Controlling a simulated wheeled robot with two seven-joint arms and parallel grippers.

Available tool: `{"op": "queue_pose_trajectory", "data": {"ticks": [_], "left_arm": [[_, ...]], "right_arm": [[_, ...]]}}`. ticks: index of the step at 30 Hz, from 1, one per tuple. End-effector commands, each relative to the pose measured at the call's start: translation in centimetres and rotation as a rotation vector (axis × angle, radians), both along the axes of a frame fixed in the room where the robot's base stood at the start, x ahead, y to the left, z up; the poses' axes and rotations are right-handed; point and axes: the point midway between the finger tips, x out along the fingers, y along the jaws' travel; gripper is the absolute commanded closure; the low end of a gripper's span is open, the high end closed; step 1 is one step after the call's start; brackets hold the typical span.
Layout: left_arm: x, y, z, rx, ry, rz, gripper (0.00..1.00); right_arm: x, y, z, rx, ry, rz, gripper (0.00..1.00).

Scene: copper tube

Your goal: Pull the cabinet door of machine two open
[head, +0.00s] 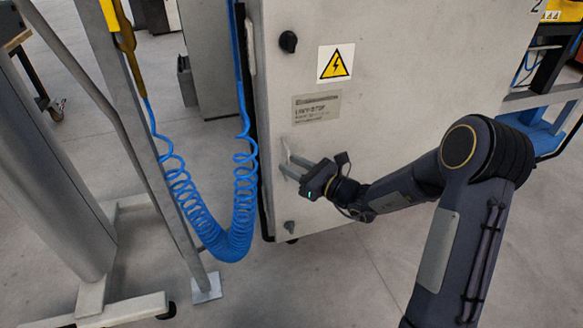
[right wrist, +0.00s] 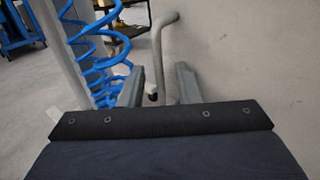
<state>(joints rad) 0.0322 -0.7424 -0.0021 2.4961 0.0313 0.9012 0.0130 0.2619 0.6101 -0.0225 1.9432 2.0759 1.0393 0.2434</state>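The grey cabinet door (head: 385,110) fills the middle of the head view, with a "2" at its top right corner. It looks shut. A thin grey bar handle (head: 287,150) stands out near the door's left edge; in the right wrist view the handle (right wrist: 159,50) is a bent bar. My right gripper (head: 293,168) is at the handle, low on the door. In the right wrist view its fingers (right wrist: 160,88) are spread, with the handle between them and gaps showing on both sides. Whether the handle's lower end lies fully between the fingertips is hard to tell. My left gripper is out of view.
A coiled blue hose (head: 243,190) hangs just left of the door beside a grey post (head: 160,160). A black knob (head: 288,42) and a yellow warning sign (head: 336,64) are on the door. The floor (head: 310,275) below is clear.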

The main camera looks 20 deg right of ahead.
Motion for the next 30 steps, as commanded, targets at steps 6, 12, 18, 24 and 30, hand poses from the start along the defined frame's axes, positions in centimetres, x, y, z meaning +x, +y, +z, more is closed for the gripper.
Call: {"op": "queue_pose_trajectory", "data": {"ticks": [6,12,18,24,30], "left_arm": [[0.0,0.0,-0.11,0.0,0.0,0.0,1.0],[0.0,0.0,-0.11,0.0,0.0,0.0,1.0],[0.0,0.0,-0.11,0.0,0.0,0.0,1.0],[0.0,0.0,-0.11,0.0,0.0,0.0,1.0],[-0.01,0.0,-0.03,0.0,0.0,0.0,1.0]], "right_arm": [[0.47,0.35,0.01,0.0,0.001,-0.001,0.7],[0.44,0.34,0.02,0.0,0.001,0.0,0.79],[0.42,0.34,0.01,0.0,0.001,0.0,1.0],[0.43,0.33,0.01,0.0,0.001,0.0,1.0],[-0.12,0.26,0.03,-0.001,0.001,0.007,1.0]]}}
